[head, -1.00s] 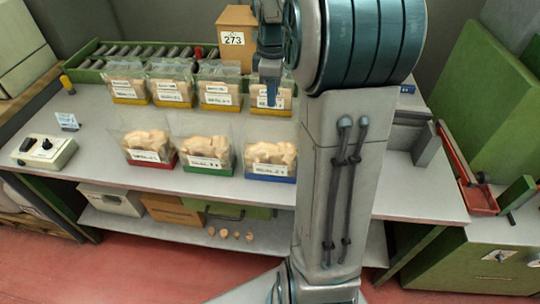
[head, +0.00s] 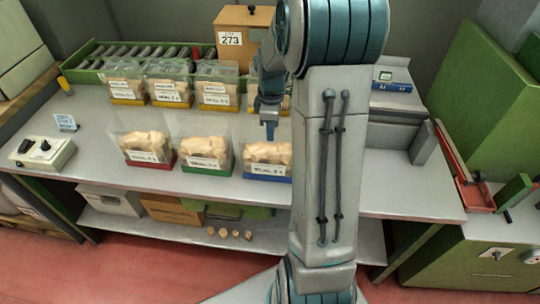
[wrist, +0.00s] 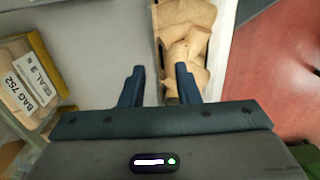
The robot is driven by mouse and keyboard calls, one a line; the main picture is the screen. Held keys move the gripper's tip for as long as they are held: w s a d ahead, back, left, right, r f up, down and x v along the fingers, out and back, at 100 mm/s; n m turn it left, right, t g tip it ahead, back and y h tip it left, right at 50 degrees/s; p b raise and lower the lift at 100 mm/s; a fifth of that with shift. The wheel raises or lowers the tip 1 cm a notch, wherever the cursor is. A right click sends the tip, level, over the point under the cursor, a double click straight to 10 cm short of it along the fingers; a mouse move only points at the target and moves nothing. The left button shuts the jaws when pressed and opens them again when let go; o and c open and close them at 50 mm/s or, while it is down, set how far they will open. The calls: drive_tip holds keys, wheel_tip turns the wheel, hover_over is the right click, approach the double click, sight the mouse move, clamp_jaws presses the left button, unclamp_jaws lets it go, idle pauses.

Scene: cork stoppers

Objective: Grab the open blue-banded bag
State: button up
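The open blue-banded bag (head: 266,172) stands upright at the right end of the front row on the table, full of tan cork stoppers. It also shows in the wrist view (wrist: 181,14), at the top centre with corks in it. My gripper (head: 269,136) is just above and behind this bag in the head view. In the wrist view my gripper (wrist: 161,76) is open and empty. Its right finger overlaps the bag's corks, and its left finger is over bare table beside the bag. I cannot tell whether a finger touches the bag.
A red-banded bag (head: 148,157) and a green-banded bag (head: 206,166) stand left of it. Several yellow-banded bags (head: 217,99) form a row behind; one (wrist: 48,80) is at left in the wrist view.

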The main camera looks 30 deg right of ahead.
clamp_jaws()
idle(1.4)
